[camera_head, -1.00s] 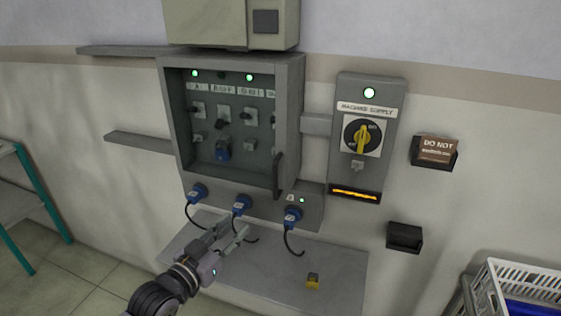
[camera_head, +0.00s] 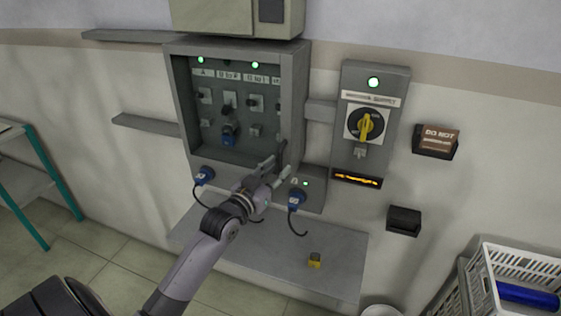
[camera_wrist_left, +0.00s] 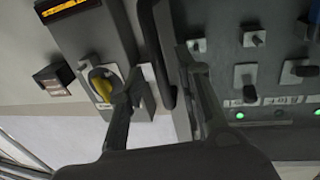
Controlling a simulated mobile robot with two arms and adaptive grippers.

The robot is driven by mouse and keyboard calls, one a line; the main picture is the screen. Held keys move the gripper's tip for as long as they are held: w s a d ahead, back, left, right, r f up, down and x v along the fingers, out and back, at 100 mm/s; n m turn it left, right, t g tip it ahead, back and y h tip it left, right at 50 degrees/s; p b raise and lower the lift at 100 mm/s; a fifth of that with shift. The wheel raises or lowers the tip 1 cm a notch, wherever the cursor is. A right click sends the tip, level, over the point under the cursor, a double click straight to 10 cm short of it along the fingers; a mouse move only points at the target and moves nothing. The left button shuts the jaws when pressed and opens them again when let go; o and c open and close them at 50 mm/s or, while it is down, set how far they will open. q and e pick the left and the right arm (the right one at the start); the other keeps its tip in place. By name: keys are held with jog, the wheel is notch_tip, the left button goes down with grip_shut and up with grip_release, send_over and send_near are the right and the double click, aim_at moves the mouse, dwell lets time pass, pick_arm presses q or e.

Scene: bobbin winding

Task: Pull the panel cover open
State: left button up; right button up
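The grey panel box (camera_head: 298,75) is on the wall, its front closed off by the dark see-through panel cover (camera_head: 225,150). A black bar handle (camera_head: 284,150) runs upright on the cover's right edge; it also shows in the left wrist view (camera_wrist_left: 166,60). My left gripper (camera_head: 281,168) is at the handle's lower end, partly hiding it in the head view. In the left wrist view its two fingers (camera_wrist_left: 162,78) are spread, with the handle between or just beyond their tips. I cannot tell whether they touch it. My right gripper is in neither view.
The supply box with a yellow rotary switch (camera_head: 366,125) stands right of the panel. Blue plugs with cables (camera_head: 297,200) hang below it. A white crate (camera_head: 510,262) is at lower right.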

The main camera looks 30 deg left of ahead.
pick_arm(q)
jog(key=shift+w+a, duration=0.1)
jog(key=shift+w, duration=1.1)
jog(key=shift+c, duration=0.5)
grip_shut()
jog(key=shift+f, duration=0.1)
